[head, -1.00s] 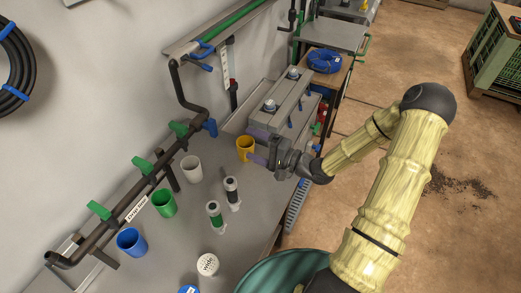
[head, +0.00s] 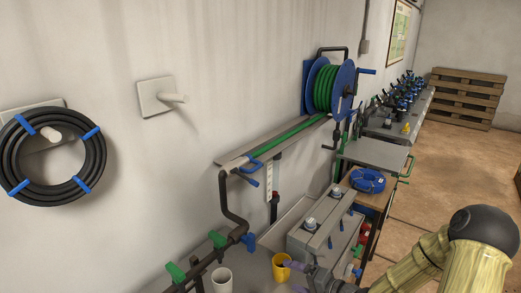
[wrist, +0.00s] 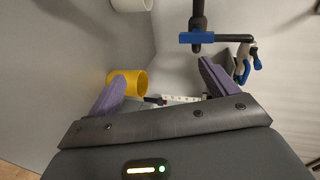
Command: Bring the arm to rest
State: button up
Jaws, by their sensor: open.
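My gripper (wrist: 160,95) is open in the wrist view, with its two purple fingers spread wide and nothing held between them. The yellow cup (wrist: 127,83) shows just beyond the left finger; I cannot tell whether they touch. In the head view my gripper (head: 296,278) is at the bottom edge, partly cut off, beside the yellow cup (head: 282,266). My pale yellow arm reaches in from the lower right.
A dark pipe with green valve handles (head: 175,272) and a blue one (head: 249,243) runs along the wall. A white cup (head: 222,280) stands near it. A grey box (head: 322,232) stands behind my gripper. A hose reel (head: 332,88) hangs farther back.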

jog(key=s+d+r+n+g+h, duration=0.1)
jog(key=s+d+n+g+h, duration=0.4)
jog(key=h, duration=0.5)
jog(key=s+r+n+g+h, duration=0.1)
jog(key=s+r+g, duration=0.1)
jog(key=s+r, duration=0.6)
jog(key=s+a, duration=0.1)
jog(key=s, duration=0.2)
jog(key=shift+n+p, duration=0.3)
jog(key=shift+p, duration=0.05)
jog(key=shift+c, duration=0.3)
